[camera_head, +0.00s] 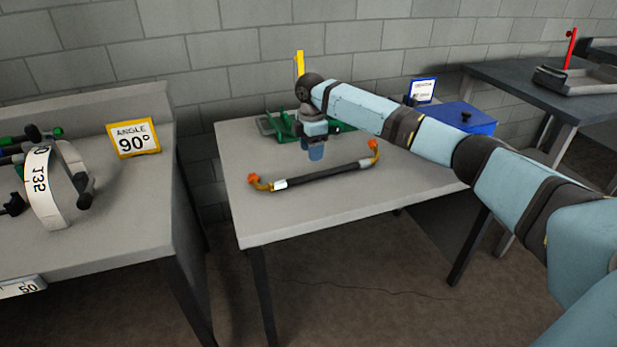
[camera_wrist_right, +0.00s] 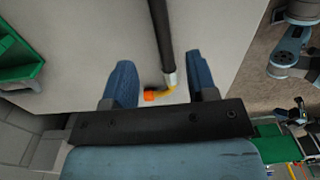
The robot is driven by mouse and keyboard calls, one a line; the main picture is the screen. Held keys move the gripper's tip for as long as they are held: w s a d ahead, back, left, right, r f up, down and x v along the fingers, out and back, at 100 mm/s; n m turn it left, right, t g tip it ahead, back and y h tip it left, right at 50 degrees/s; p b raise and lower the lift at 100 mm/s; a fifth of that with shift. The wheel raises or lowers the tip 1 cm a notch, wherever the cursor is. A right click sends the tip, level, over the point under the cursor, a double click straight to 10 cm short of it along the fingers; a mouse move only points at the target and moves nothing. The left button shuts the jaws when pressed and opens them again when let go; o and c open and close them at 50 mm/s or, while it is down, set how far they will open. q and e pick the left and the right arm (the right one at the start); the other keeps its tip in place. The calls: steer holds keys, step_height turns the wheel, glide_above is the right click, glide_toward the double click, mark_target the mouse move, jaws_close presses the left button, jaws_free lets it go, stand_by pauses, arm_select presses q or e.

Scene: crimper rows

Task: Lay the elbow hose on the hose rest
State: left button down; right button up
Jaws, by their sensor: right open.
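The elbow hose (camera_head: 325,175) is a black hose with brass bent ends and orange caps, lying on the grey middle table. A white label is near its left end. My right gripper (camera_head: 315,153) is open and empty above the table, just behind the hose's middle in the head view. In the right wrist view the hose (camera_wrist_right: 161,32) runs down between the two blue fingers (camera_wrist_right: 163,78), one orange-capped end showing between them. A green holder (camera_head: 288,124) stands behind my gripper, partly hidden; I cannot tell whether it is the hose rest. My left gripper is out of view.
A blue box (camera_head: 467,120) and a small sign (camera_head: 423,90) stand at the table's back right. A yellow post (camera_head: 299,64) rises behind my arm. The right table holds a grey tray (camera_head: 565,80) and red post (camera_head: 571,48). The left table has an angle sign (camera_head: 134,138).

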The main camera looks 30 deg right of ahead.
step_height(320, 180, down, 3)
steer(key=shift+f, duration=0.15)
steer(key=shift+a+f+b, duration=0.1)
steer(key=shift+f+b, duration=0.35)
steer(key=shift+f, duration=0.05)
steer(key=f, duration=0.2)
steer(key=f+b, duration=0.1)
steer(key=shift+s+a+f, duration=0.1)
steer(key=shift+s+f, duration=0.1)
steer(key=shift+f, duration=0.45)
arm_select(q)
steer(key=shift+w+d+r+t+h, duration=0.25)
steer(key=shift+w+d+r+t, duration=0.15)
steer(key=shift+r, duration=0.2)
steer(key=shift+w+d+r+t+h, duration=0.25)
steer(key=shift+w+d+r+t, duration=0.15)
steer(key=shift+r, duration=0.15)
arm_select(e)
steer(key=shift+r, duration=0.1)
jaws_close()
